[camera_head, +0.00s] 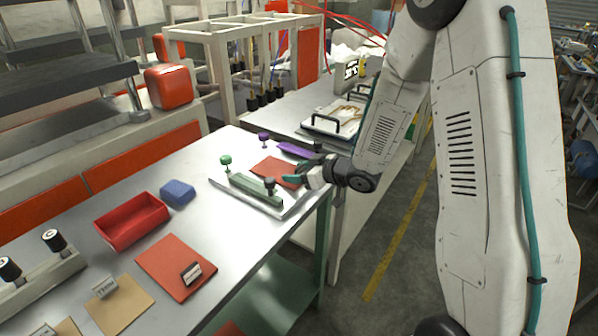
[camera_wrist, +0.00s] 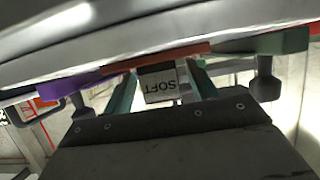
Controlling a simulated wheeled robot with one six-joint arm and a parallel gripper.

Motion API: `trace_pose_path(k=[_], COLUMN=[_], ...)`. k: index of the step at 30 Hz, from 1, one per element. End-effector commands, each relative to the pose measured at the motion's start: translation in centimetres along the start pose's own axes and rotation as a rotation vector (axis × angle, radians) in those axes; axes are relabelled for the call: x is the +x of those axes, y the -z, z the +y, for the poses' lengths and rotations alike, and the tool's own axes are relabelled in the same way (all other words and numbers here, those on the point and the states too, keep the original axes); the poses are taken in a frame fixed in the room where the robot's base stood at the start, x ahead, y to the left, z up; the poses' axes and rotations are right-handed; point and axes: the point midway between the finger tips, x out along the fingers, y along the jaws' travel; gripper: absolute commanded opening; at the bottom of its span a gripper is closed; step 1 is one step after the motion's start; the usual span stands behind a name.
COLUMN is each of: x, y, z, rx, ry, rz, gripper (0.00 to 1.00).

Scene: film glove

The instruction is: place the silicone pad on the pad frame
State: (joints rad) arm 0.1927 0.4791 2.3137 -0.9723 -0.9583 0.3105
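The silicone pad, an orange-red sheet (camera_head: 277,172), lies flat over the pad frame, between its green bar (camera_head: 255,190) and purple bar (camera_head: 295,149). The frame is a pale metal plate (camera_head: 232,193). My gripper (camera_head: 297,172) reaches in from the right. In the wrist view my gripper (camera_wrist: 161,75) has its teal fingers on either side of the pad's upright tab (camera_wrist: 160,84), labelled SOFT, and appears shut on it. The pad's edge (camera_wrist: 170,56) shows there as a thin strip. I cannot tell whether it touches the plate.
Another red pad (camera_head: 165,258) with a label tab lies at the table's front. A tan pad (camera_head: 120,306), a red tray (camera_head: 132,222) and a blue block (camera_head: 177,192) are nearby. A second bench with a handled plate (camera_head: 335,126) stands behind. The metal table between is clear.

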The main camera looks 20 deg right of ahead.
Motion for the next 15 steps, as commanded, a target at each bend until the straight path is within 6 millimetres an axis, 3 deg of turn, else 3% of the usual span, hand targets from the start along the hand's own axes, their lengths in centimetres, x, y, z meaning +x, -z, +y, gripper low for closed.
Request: trace_pose_path(k=[8, 15], x=[-0.1, -4.1], y=[0.3, 0.3], z=[0.0, 0.1], rx=[0.000, 0.000], ry=[0.000, -0.004], rz=[0.001, 0.001], gripper=[0.58, 0.58])
